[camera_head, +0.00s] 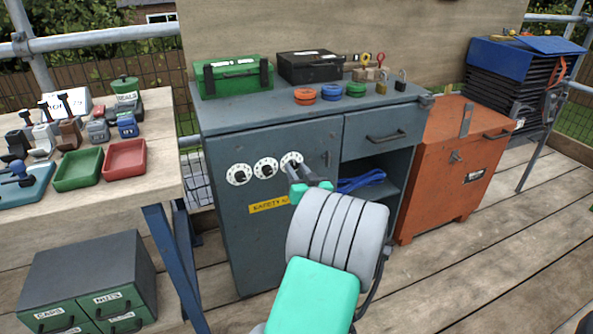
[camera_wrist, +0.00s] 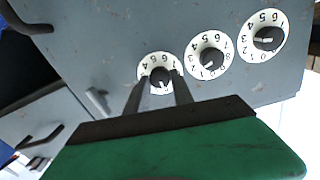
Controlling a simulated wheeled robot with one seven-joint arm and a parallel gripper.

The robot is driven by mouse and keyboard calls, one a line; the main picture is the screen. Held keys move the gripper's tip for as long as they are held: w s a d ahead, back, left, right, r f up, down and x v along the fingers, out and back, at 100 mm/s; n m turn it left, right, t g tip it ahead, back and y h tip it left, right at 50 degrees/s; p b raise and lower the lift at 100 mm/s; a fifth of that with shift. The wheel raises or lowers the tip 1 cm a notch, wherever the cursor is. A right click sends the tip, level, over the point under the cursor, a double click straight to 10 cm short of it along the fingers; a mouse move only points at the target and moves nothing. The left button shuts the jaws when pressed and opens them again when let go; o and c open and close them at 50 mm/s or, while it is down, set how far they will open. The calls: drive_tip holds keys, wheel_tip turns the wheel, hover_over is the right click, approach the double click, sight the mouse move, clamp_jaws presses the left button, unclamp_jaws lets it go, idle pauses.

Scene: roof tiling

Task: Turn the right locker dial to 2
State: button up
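The grey locker (camera_head: 228,205) has three white dials with black knobs in a row on its door. The right dial (camera_head: 291,160) is partly hidden behind my gripper (camera_head: 306,176) in the head view. In the wrist view, turned around, the right dial (camera_wrist: 146,71) is the leftmost one. My gripper (camera_wrist: 160,80) has its two dark fingers apart, one on each side of that dial's knob (camera_wrist: 160,74); contact is not clear. The fingers hide the dial's lower numbers, and its setting cannot be read. The middle dial (camera_head: 265,168) and left dial (camera_head: 239,174) stand beside it.
A yellow safety label (camera_head: 268,204) is under the dials. A drawer (camera_head: 383,130) and an open shelf with a blue item (camera_head: 360,181) are to the right. An orange chest (camera_head: 440,185) stands further right. A workbench (camera_head: 150,130) with trays is at the left.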

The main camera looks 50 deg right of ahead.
clamp_jaws()
drive_tip(key=shift+m, duration=0.3)
drive_tip(key=m+p, duration=0.3)
drive_tip(key=m, duration=0.3)
drive_tip(key=shift+r, duration=0.1)
drive_tip(key=m+p, duration=0.2)
drive_tip(key=m, duration=0.2)
drive_tip(key=shift+s+p, duration=0.1)
drive_tip(key=shift+p, duration=0.2)
drive_tip(key=shift+m+y+p, duration=0.4)
drive_tip(key=shift+m+p, duration=0.35)
drive_tip(key=shift+m, duration=0.85)
drive_tip(key=o, duration=0.5)
unclamp_jaws()
